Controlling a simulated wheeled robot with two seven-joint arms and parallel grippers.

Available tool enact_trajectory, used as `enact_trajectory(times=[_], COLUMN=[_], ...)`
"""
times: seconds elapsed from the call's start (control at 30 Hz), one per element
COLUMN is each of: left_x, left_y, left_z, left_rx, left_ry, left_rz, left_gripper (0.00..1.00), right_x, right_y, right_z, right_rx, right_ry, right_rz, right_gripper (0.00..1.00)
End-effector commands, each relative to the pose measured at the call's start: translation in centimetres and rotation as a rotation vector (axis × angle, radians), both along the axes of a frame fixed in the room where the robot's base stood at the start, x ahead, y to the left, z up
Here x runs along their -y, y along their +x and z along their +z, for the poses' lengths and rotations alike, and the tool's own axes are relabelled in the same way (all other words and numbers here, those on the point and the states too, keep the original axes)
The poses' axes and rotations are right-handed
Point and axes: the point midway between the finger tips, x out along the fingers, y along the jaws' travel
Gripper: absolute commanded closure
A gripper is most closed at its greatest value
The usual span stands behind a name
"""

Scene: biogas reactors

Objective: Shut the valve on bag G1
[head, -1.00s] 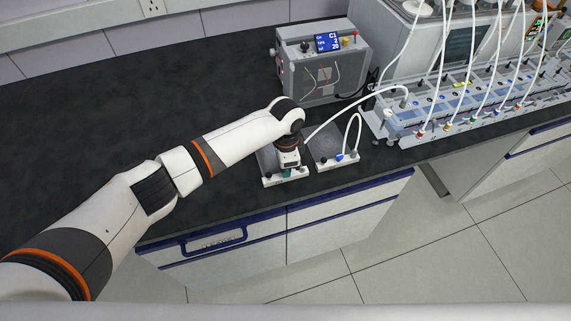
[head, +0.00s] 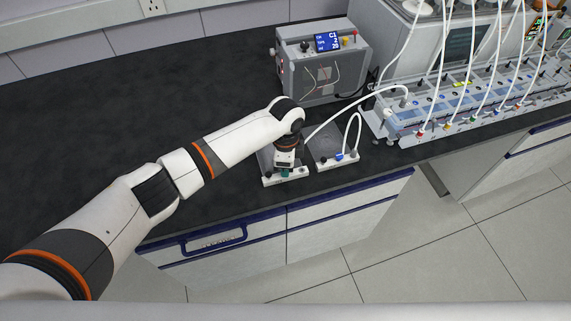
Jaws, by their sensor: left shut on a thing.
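Two grey gas bags lie side by side near the front edge of the black bench, each with a white strip along its front end. The left bag (head: 265,160) has a green valve (head: 285,173) on its strip. The right bag (head: 328,142) has a blue valve (head: 340,157) and a white tube. My left gripper (head: 285,167) points down over the left bag and is shut on the green valve, hiding part of it and much of the bag. The bag labels are too small to read, so I cannot tell which is G1. My right gripper is out of view.
A grey analyser box (head: 322,75) with a blue screen stands behind the bags. A long reactor rack (head: 465,105) with several white tubes stands at the right. One white tube (head: 350,108) arches from the rack towards my gripper. The bench at left is clear.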

Motion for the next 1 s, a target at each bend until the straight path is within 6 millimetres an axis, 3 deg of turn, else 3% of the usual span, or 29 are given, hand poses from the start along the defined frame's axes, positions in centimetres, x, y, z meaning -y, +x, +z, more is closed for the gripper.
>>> enact_trajectory(times=[0.07,0.1,0.23,0.63,1.0], left_x=[0.0,0.0,0.0,0.1,0.1], left_y=[0.0,0.0,0.0,0.1,0.1], left_z=[0.1,0.1,0.1,0.9,8.2], left_rx=[0.001,0.001,0.001,0.003,0.006], left_ry=[-0.001,-0.001,-0.001,-0.002,-0.004], left_rz=[0.0,0.0,0.0,0.0,0.0], left_gripper=[1.0,0.77,0.57,0.57,0.57], right_x=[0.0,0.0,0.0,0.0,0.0], right_y=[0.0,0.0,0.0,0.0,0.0], right_z=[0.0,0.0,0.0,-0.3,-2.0], right_rx=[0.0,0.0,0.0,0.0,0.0], right_ry=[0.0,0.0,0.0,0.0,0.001], right_rz=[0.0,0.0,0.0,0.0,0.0], right_gripper=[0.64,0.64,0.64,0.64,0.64])
